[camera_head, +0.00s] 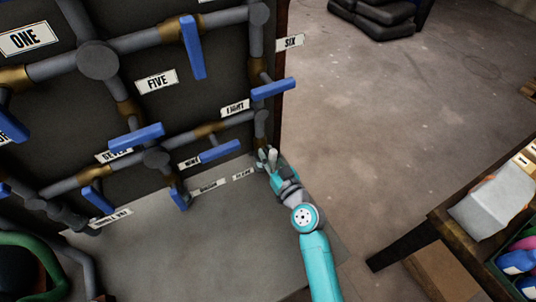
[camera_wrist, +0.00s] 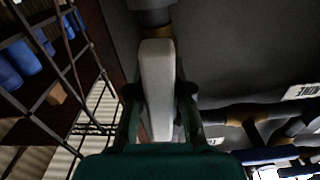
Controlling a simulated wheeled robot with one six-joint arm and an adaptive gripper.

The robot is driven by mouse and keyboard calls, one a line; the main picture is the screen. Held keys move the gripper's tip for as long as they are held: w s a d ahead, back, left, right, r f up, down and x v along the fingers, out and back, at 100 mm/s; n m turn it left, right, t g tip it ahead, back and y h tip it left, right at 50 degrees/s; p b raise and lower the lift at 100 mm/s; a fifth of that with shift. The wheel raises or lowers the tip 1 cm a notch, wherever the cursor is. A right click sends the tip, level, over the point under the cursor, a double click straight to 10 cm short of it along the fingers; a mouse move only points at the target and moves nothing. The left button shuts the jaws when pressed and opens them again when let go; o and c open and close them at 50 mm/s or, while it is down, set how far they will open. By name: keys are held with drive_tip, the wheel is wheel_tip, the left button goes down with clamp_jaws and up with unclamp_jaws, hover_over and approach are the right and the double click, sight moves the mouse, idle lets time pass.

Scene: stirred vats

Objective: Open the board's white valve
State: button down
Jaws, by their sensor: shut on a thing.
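The white valve's handle (camera_wrist: 157,70) is a pale flat lever on a brass fitting of a grey pipe, near the board's lower right edge. In the wrist view it runs roughly in line with that pipe. My gripper (camera_wrist: 158,92) has one finger on each side of the handle and is shut on it. In the head view my gripper (camera_head: 267,158) is at the pipe's low end, under the EIGHT label. There the handle is small and mostly hidden by my fingers.
The dark board (camera_head: 222,75) carries grey pipes and several blue valve handles; one blue handle (camera_head: 220,151) is just left of my gripper, another (camera_head: 273,88) above it. A table (camera_head: 445,220) with a grey block stands at the right. Open floor (camera_head: 390,120) lies between.

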drive_tip(key=shift+n, duration=0.6)
drive_tip(key=c, duration=1.1)
unclamp_jaws()
drive_tip(key=shift+o, duration=0.2)
drive_tip(key=shift+s+d, duration=0.1)
drive_tip(key=v, duration=1.1)
drive_tip(key=shift+s+d, duration=0.25)
drive_tip(key=shift+s, duration=0.05)
drive_tip(key=shift+f, duration=0.1)
